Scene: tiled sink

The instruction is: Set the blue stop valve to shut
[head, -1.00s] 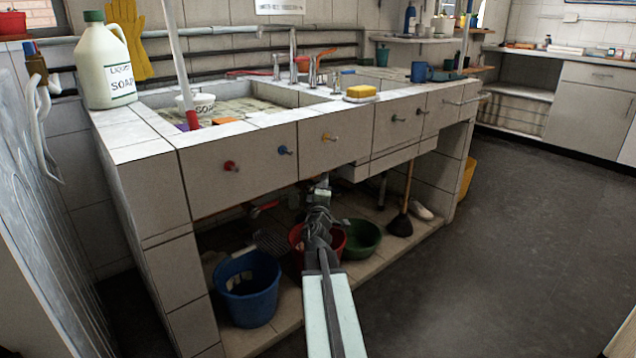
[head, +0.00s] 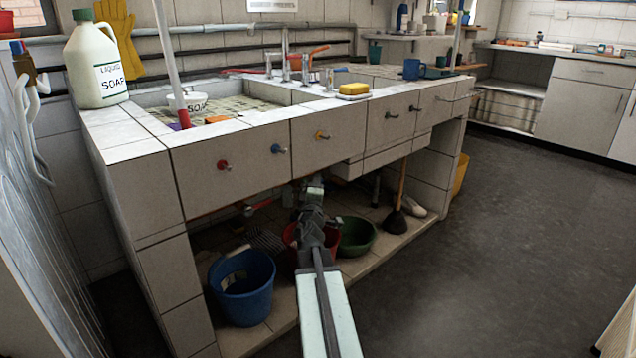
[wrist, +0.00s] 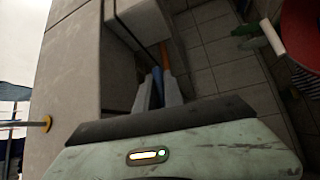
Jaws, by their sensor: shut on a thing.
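My gripper (head: 314,185) reaches under the front edge of the tiled sink. In the wrist view its two fingers (wrist: 156,92) are shut on a narrow blue thing (wrist: 157,77), which looks like the handle of the blue stop valve. Only a sliver of it shows between the fingers. The valve's body and its pipe joint are hidden, so I cannot tell its angle. In the head view my arm and the sink front cover that place. A blue knob (head: 279,149) on the sink front is a separate thing, above and left of my gripper.
The tiled front panel (head: 240,172) hangs just above my gripper. Under the sink are a blue bucket (head: 242,287), a red tub (head: 291,235), a green bowl (head: 357,236) and a plunger (head: 399,200). A yellow knob (head: 322,136) sticks out from the panel.

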